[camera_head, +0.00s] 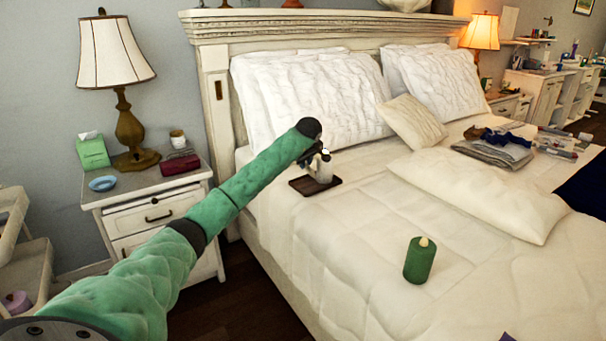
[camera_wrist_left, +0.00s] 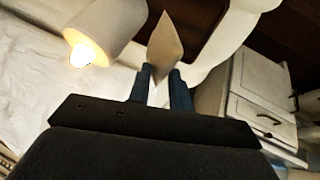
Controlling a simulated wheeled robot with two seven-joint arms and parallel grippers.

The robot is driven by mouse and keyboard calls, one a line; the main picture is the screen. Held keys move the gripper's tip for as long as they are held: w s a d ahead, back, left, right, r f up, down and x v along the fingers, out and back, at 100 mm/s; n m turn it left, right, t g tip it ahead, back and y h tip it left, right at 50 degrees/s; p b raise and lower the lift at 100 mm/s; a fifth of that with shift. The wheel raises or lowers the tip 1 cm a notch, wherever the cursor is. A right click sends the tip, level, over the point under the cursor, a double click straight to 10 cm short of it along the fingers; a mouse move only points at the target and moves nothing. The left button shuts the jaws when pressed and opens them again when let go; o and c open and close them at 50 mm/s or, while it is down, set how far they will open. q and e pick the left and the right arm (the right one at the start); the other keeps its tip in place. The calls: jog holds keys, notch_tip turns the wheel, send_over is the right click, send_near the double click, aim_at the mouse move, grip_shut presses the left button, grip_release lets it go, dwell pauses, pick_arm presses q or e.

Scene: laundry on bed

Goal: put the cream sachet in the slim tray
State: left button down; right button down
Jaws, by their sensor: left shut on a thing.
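My left gripper (camera_wrist_left: 165,75) is shut on the cream sachet (camera_wrist_left: 165,45), a thin pale flat piece that sticks out past the fingertips in the left wrist view. In the head view the left gripper (camera_head: 320,150) is small and dark, just above the slim tray (camera_head: 302,187), a dark brown tray on the bed near its left edge. A whitish upright object (camera_head: 324,168) shows at the tray, right under the gripper; the sachet cannot be told apart from it there. My right gripper is not in view.
A green candle (camera_head: 418,262) stands on the bed at the right front. A small cushion (camera_head: 415,122) and pillows lie toward the headboard. A nightstand (camera_head: 150,215) with a lamp (camera_head: 112,60) stands left of the bed. Open bedding lies between tray and candle.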

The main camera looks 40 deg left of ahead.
pick_arm(q)
jog(key=shift+a+f, duration=0.25)
jog(key=shift+f, duration=0.55)
jog(key=shift+a+f, duration=0.25)
jog(key=shift+f, duration=0.6)
jog(key=shift+a+f, duration=0.25)
jog(key=shift+f, duration=0.55)
jog(key=c, duration=1.3)
grip_release()
jog(key=shift+o, duration=0.2)
jog(key=v, duration=1.2)
